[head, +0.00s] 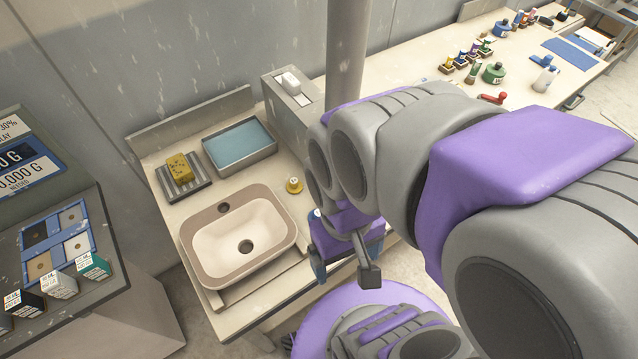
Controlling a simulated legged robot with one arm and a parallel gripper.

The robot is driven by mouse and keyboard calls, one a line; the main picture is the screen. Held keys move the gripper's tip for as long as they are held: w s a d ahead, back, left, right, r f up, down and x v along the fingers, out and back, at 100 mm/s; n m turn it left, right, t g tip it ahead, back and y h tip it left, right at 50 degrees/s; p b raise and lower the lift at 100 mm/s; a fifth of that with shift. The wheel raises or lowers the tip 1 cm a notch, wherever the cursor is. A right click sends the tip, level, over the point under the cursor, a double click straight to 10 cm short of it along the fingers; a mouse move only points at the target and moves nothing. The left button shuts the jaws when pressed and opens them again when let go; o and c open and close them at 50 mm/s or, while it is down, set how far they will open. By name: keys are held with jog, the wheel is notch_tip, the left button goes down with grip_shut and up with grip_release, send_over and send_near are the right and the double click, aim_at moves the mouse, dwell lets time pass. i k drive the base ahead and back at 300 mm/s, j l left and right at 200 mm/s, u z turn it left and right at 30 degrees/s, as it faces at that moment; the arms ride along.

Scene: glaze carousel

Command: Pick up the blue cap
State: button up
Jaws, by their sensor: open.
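A small round bluish thing (315,213) shows at the edge of my arm, on the counter right of the sink; it may be the blue cap, but most of it is hidden. My gripper (346,264) hangs over the counter's front right corner, below and to the right of that thing in the picture. It is open, one dark fingertip shows clearly, and I see nothing held in it. On the far bench a white bottle (545,78) has a blue top.
A sink (240,244), a yellow sponge on a ribbed rack (200,187), a tray of blue liquid (213,155) and a small yellow round piece (294,185) are on the counter. A grey post (347,45) rises behind. Paint bottles stand on the far bench (420,95).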

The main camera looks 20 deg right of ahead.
aim_at(315, 213)
jog(key=z, duration=0.15)
jog(key=k+l+u, duration=0.1)
jog(key=l, duration=0.3)
jog(key=k+l, duration=0.1)
jog(key=l, duration=0.3)
jog(key=k+l+u, duration=0.15)
jog(key=l, duration=0.25)
jog(key=k+l+u, duration=0.1)
jog(key=l, duration=0.3)
jog(key=l+u, duration=0.1)
jog(key=l, duration=0.3)
jog(key=k+l+u, duration=0.1)
jog(key=l, duration=0.25)
jog(key=k+l+u, duration=0.1)
jog(key=l, duration=0.3)
jog(key=i, duration=0.15)
